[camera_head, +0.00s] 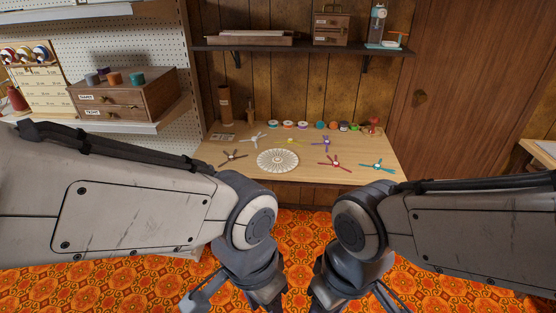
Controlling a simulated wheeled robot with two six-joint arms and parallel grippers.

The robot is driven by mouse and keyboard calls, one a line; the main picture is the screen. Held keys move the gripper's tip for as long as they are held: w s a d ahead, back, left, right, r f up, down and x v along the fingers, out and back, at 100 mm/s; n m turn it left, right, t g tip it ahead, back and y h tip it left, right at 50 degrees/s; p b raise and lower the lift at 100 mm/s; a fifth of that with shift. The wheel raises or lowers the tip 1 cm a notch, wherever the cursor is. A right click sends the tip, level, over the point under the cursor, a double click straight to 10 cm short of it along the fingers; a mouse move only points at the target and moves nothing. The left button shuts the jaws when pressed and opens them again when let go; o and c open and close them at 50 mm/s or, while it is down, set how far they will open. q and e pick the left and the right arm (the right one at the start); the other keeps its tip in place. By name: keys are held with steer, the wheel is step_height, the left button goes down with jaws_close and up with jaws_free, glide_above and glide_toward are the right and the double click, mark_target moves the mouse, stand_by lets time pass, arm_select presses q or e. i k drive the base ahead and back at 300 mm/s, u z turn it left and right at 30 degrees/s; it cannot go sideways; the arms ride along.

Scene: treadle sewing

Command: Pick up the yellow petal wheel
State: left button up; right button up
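A small yellow piece (291,141), which looks like the yellow petal wheel, lies toward the back middle of the wooden table. It is small in view, and its petals are hard to make out. My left gripper (240,299) and my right gripper (350,299) hang low in front of the table, over the orange floor. Both are well short of the yellow piece and touch nothing that I can see. Their fingertips are cut off by the bottom edge, so their opening is unclear.
Around it lie a white wheel (255,138), purple wheel (325,142), brown wheel (233,156), red wheel (334,163) and teal wheel (377,166). A round pale slotted disc (278,161) lies in front. Several spools (302,126) line the back. A shelf (290,48) hangs above.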

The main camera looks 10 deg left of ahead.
mark_target(290, 140)
steer(key=u, duration=0.45)
steer(key=i, duration=1.25)
steer(key=z, duration=0.6)
steer(key=i, duration=0.95)
steer(key=z, duration=0.9)
